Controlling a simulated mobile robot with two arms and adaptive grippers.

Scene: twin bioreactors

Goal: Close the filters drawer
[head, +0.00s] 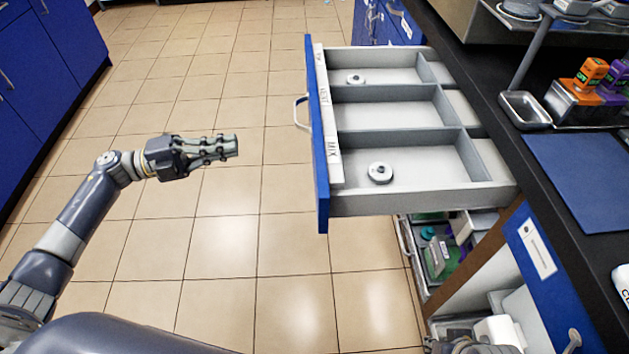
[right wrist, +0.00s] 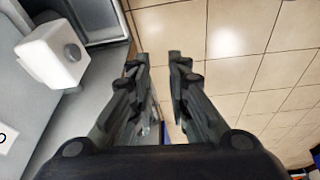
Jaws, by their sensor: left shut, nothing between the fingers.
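A drawer with a blue front (head: 320,150) stands pulled out from the bench in the head view. A white round piece (head: 380,172) lies in the near compartment and another (head: 355,79) in the far one. The middle one looks empty. A handle (head: 300,113) sticks out from the front. My left gripper (head: 236,146) is shut and empty, left of the handle and apart from it. My right gripper (right wrist: 160,58) is open, with nothing between its fingers, low by the cabinet.
A lower pull-out (head: 407,250) with bottles is under the drawer. The black bench top (head: 505,165) carries a blue mat (head: 585,175), a metal tray (head: 524,110) and orange and purple items. A white block (right wrist: 50,52) is left of my right gripper. Tiled floor is clear around my left gripper.

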